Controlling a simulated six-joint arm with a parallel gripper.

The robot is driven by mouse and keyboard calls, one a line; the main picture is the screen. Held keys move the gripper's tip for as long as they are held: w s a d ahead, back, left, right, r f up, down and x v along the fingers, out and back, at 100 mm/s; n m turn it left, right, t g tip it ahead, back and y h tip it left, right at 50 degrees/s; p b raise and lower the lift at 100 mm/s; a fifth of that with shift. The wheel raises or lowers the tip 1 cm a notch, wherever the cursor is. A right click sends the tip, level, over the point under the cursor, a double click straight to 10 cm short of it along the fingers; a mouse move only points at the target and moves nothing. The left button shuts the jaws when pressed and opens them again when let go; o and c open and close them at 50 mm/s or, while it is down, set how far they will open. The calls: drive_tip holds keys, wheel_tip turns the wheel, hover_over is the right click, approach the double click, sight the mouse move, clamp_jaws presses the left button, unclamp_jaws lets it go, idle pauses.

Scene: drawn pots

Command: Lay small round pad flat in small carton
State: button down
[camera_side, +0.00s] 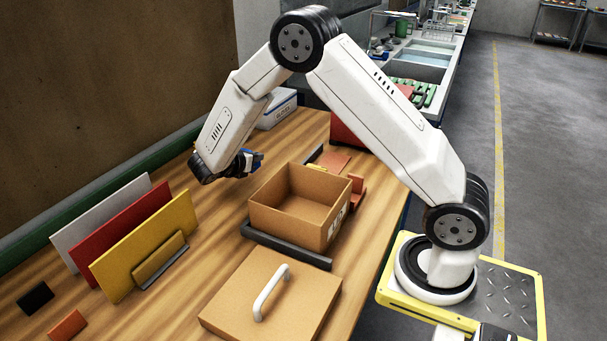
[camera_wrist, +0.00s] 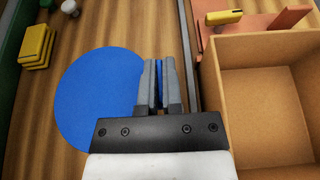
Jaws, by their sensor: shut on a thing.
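A round blue pad shows as a broad disc in the wrist view (camera_wrist: 95,100), left of the fingers and partly hidden behind them. My gripper (camera_wrist: 160,85) has its fingers close together, with a blue strip between them, and is shut on the pad. In the side view my gripper (camera_side: 248,162) is above the table, left of the carton and outside it. Only small bits of blue show there; most of the pad is hidden. The open brown carton (camera_side: 290,220) is upright, and its visible floor looks empty. In the wrist view the carton (camera_wrist: 220,120) is at the right.
The carton is beside a dark strip (camera_side: 290,245). A brown lid with a white handle (camera_side: 268,290) lies in front. Grey, red and yellow boards (camera_side: 140,250) stand at left. Yellow blocks (camera_wrist: 37,45) lie near the wall edge. A red piece (camera_side: 357,190) is behind the carton.

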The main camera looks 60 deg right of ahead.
drive_tip(key=s+a+r+n, duration=0.1)
drive_tip(key=s+r, duration=0.3)
drive_tip(key=s, duration=0.6)
drive_tip(key=s+a+r+g, duration=0.1)
drive_tip(key=s+r, duration=0.3)
drive_tip(key=s, duration=0.6)
drive_tip(key=shift+s+a+n, duration=0.3)
drive_tip(key=shift+a+n, duration=0.1)
drive_tip(key=shift+a, duration=0.05)
drive_tip(key=shift+f, duration=2.2)
drive_tip(key=shift+f, duration=1.75)
drive_tip(key=shift+f, duration=0.65)
